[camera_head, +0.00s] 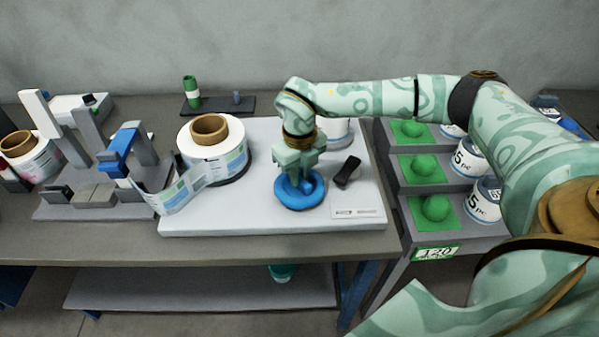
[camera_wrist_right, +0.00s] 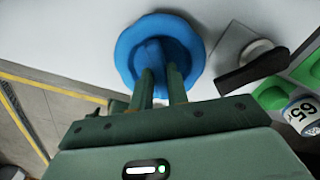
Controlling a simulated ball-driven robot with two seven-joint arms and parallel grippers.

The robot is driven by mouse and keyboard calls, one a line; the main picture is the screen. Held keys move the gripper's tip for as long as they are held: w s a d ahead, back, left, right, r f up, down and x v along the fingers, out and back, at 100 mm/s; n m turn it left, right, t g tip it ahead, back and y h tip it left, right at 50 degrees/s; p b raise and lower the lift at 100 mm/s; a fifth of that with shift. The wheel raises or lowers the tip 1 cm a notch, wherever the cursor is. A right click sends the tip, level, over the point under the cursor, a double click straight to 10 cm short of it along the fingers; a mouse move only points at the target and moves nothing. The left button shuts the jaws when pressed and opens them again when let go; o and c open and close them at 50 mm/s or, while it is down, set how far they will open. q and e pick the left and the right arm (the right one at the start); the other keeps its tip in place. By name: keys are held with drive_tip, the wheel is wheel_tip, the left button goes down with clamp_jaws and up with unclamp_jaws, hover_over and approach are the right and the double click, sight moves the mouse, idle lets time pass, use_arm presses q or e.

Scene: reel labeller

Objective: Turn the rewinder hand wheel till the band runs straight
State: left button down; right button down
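The blue hand wheel (camera_head: 300,192) lies flat on the pale machine plate (camera_head: 240,222). It also shows in the right wrist view (camera_wrist_right: 160,50), with a raised grip across its middle. My right gripper (camera_head: 298,172) points down over the wheel. Its two fingers (camera_wrist_right: 163,88) are close together, one on each side of the raised grip, and look shut on it. The label band (camera_head: 185,190) leaves the white reel (camera_head: 212,135) and hangs in a slack bend towards the labeller post with the blue part (camera_head: 118,150). My left gripper is not in view.
A black lever (camera_head: 347,172) stands just right of the wheel. A stepped grey rack (camera_head: 398,180) with green pads and labelled rolls stands further right. Another reel (camera_head: 30,155) is at the far left. The plate's front edge is clear.

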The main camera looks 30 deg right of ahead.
drive_tip(key=shift+r+m+p, duration=0.35)
drive_tip(key=shift+m+p, duration=0.35)
drive_tip(key=shift+p, duration=0.35)
drive_tip(key=shift+f+m+p, duration=0.1)
drive_tip(key=shift+m+p, duration=0.25)
drive_tip(key=shift+m, duration=0.05)
drive_tip(key=shift+f, duration=0.2)
drive_tip(key=c, duration=1.4)
unclamp_jaws()
drive_tip(key=shift+o, duration=0.2)
wheel_tip(320, 180, up, 16)
drive_tip(key=p, duration=0.2)
